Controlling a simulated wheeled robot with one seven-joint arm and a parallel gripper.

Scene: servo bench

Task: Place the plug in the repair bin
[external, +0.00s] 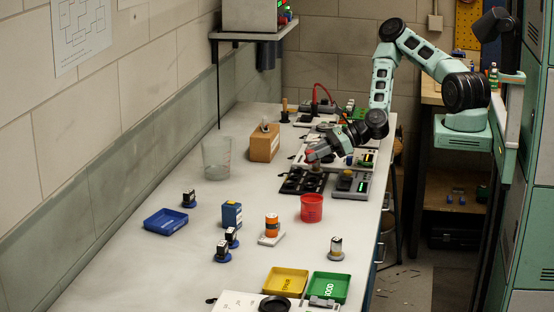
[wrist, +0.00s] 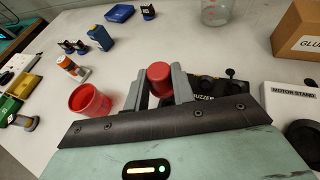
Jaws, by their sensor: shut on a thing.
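My gripper (external: 312,156) is shut on a red cylindrical plug, held above the bench in front of the dark panel. In the wrist view the red plug (wrist: 159,74) sits between the two grey fingers (wrist: 158,92). The yellow bin (external: 285,281), with lettering too small to read surely, lies at the bench's near end, left of the green bin (external: 328,287) marked GOOD. The yellow bin also shows at the left edge of the wrist view (wrist: 25,84). Both bins look empty apart from their lettering.
A red cup (external: 311,209) stands just nearer than the gripper. An orange cylinder on a white base (external: 271,227), a blue box (external: 231,214) and a small capped cylinder (external: 336,248) stand nearby. A blue tray (external: 166,221) lies left. A cardboard box (external: 265,144) stands behind.

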